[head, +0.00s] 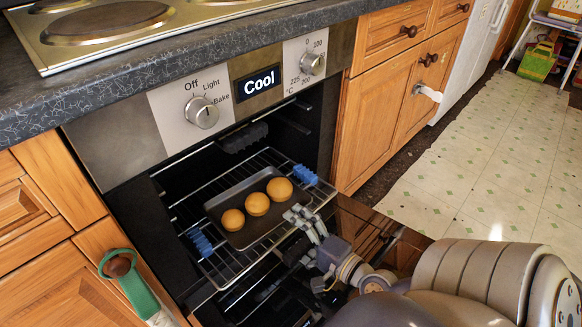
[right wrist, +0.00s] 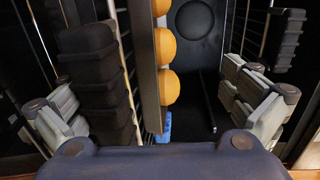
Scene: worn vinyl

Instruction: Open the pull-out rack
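The oven (head: 225,95) is open at its front, and its display reads Cool. Inside it, a wire pull-out rack (head: 222,272) with blue grips (head: 305,175) carries a dark tray (head: 213,207) with three round buns (head: 256,204). My right gripper (head: 309,243) is in front of the rack. In the right wrist view its fingers (right wrist: 158,105) are spread wide, with the tray's edge, the buns and a blue grip (right wrist: 165,127) showing between and beyond them. It holds nothing. How near the fingers are to the rack is hard to tell. My left gripper is not in view.
Black ribbed blocks (right wrist: 95,85) show near the fingers in the right wrist view. The dark oven door (head: 368,228) is lowered. A green item (head: 136,285) hangs at the left cabinet. The counter (head: 110,95) runs above; tiled floor (head: 490,170) is clear at right.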

